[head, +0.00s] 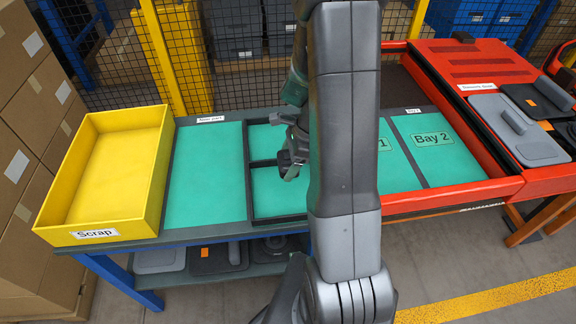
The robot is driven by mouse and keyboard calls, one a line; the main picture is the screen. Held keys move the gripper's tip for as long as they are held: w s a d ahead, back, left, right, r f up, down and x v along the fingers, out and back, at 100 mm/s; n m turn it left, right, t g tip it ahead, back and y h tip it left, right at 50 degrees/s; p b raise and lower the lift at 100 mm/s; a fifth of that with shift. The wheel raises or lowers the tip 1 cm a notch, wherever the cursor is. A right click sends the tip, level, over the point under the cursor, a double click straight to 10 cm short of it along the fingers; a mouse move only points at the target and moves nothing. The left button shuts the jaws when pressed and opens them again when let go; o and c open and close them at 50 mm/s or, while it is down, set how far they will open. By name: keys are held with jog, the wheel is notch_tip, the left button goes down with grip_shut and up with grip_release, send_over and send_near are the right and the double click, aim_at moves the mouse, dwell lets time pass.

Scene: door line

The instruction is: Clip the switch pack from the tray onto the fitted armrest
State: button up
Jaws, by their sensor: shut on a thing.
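My gripper (287,158) is seen from the side above the black-framed tray (278,219) with a teal floor. It is shut on a small dark thing, which I take to be the switch pack; the fingers and my arm hide most of it. The visible tray floor looks bare. My arm covers the tray's right part and much of Bay 1. No fitted armrest shows in the bays' visible parts. A grey door panel (540,152) with a raised armrest-like bar (499,115) lies on the red unit at the right.
A yellow Scrap bin (160,190) stands at the left end of the bench. Beside it is a bare teal mat (205,175). Bay 2 (433,155) is empty, with a raised red edge (462,120) along its right. A mesh fence with yellow posts (163,55) stands behind.

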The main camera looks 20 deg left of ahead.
aim_at(280, 161)
notch_tip(280, 161, up, 6)
jog(key=p, duration=0.4)
jog(key=shift+f, duration=0.1)
jog(key=shift+r+p, duration=0.65)
jog(key=shift+r, duration=0.5)
jog(key=shift+f, duration=0.1)
